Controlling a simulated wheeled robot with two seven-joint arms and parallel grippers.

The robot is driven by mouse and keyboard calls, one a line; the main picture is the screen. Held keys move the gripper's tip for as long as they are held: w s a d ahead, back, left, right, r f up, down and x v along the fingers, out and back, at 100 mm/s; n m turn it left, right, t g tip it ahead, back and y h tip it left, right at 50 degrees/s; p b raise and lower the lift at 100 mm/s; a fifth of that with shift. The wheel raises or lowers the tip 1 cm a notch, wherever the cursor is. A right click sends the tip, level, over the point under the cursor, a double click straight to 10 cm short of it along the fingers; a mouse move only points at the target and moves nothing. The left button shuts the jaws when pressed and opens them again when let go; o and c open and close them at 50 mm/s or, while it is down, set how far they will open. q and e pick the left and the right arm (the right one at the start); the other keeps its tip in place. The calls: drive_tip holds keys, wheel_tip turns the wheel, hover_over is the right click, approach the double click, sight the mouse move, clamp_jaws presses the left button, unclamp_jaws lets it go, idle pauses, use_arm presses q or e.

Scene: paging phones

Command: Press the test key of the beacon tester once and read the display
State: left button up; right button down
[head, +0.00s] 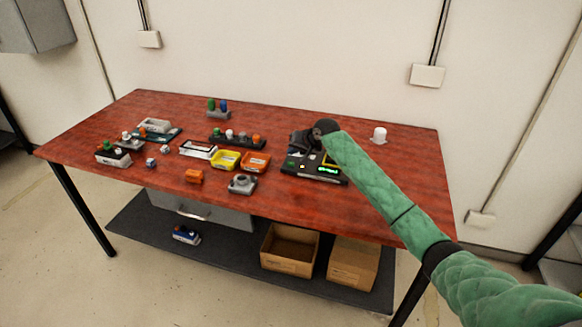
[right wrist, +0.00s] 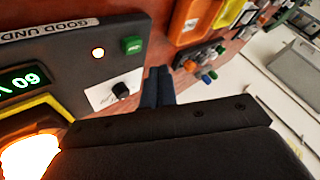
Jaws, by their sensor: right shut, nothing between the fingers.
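The beacon tester (head: 317,180) is a dark box at the right of the red table. Its green-lit display (head: 328,170) also shows in the right wrist view (right wrist: 18,81), cut off by the frame edge; I cannot read it whole. In that view a green key (right wrist: 132,45), a small lit lamp (right wrist: 98,53) and a black knob (right wrist: 121,90) sit on the panel. My right gripper (right wrist: 158,72) is shut and empty, its fingertips just below and right of the green key in the picture. I cannot tell contact; the key does not look covered. My left gripper is out of view.
A yellow tray (head: 226,160) and an orange tray (head: 256,162) stand left of the tester. A grey device (head: 242,184) is in front of them. A white beacon (head: 379,134) stands at the back right. A bright glowing thing (right wrist: 28,157) sits beside the tester's yellow frame.

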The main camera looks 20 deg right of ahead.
sight(293, 165)
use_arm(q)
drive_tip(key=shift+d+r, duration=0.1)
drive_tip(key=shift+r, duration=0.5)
use_arm(e)
drive_tip(key=shift+f, duration=1.25)
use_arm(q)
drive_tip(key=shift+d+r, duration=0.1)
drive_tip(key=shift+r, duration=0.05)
use_arm(e)
drive_tip(key=shift+f, duration=0.3)
drive_tip(key=shift+f, duration=0.15)
idle(0.3)
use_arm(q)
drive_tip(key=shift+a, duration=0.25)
use_arm(e)
drive_tip(key=shift+f, duration=0.1)
